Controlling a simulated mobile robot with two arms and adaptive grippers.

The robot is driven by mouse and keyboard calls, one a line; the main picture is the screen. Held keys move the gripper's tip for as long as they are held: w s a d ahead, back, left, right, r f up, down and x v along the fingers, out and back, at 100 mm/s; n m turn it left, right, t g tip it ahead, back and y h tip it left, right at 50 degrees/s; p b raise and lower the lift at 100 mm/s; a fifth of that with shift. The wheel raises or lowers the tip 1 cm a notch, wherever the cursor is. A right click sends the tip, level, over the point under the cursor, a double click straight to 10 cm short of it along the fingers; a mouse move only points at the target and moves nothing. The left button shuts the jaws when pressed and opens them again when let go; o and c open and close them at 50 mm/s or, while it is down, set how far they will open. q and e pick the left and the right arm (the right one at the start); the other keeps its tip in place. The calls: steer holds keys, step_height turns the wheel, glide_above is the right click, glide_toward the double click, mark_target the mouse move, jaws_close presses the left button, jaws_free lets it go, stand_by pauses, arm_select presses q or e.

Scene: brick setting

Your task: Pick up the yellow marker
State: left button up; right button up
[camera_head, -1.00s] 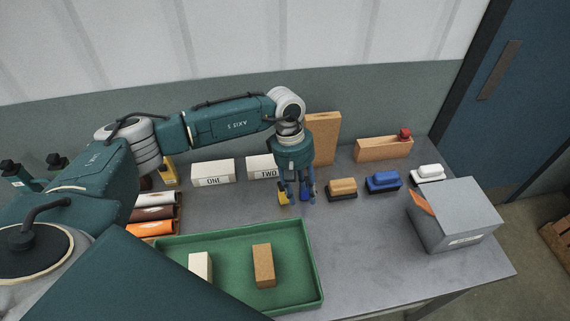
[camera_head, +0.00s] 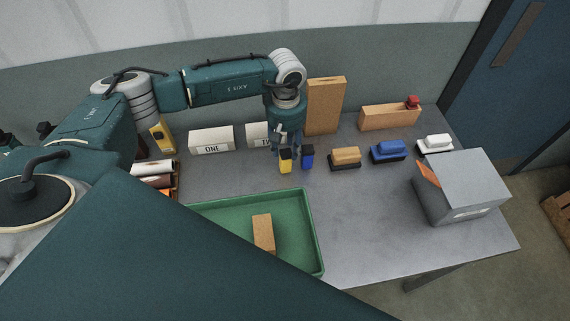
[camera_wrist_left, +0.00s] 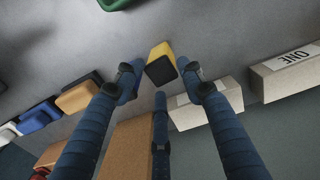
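The fingers are open, with gaps visible to the marker. My right gripper is not in view.
A green tray (camera_head: 316,235) with a brown block (camera_head: 263,231) lies in front. White boxes (camera_head: 211,141) and a tall brown box (camera_head: 325,105) stand behind. Erasers (camera_head: 345,157) sit to the right, near a grey box (camera_head: 465,190). The front right table is clear.

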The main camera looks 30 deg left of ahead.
mark_target(285, 153)
arm_select(q)
steer(key=f, duration=0.2)
steer(key=shift+s+a+f+b, duration=0.15)
steer(key=shift+s+f+b, duration=0.15)
steer(key=shift+s+b, duration=0.1)
steer(key=shift+f, duration=0.45)
steer(key=shift+w+a, duration=0.15)
steer(key=shift+w, duration=0.15)
steer(key=shift+c, duration=0.3)
steer(key=shift+s, duration=0.1)
steer(key=c, duration=0.7)
steer(key=shift+c, duration=0.3)
steer(key=shift+r, duration=0.2)
